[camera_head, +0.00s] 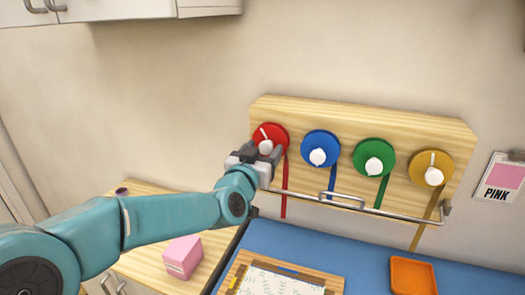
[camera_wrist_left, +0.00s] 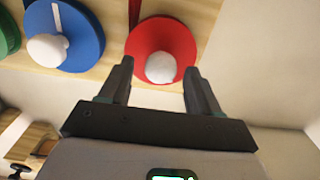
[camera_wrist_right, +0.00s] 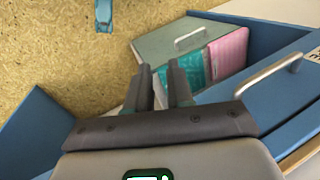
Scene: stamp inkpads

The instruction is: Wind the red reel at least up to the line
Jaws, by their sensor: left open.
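The red reel (camera_head: 266,133) is the leftmost disc on the wooden wall board. It has a white knob (camera_wrist_left: 160,67) and a white mark. Its red ribbon (camera_head: 284,195) hangs down past the metal rail. My left gripper (camera_head: 265,152) is open in front of the red reel. In the left wrist view its fingers (camera_wrist_left: 158,72) stand on either side of the knob, and whether they touch it I cannot tell. No line on the ribbon can be made out. My right gripper (camera_wrist_right: 161,80) is empty, its fingers apart by a narrow gap, away from the board.
Blue (camera_head: 320,145), green (camera_head: 374,155) and yellow (camera_head: 431,166) reels sit to the right on the board. A metal rail (camera_head: 330,202) runs below them. A pink block (camera_head: 183,256) and an orange tray (camera_head: 413,275) stand lower down. The blue table (camera_head: 370,255) is partly clear.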

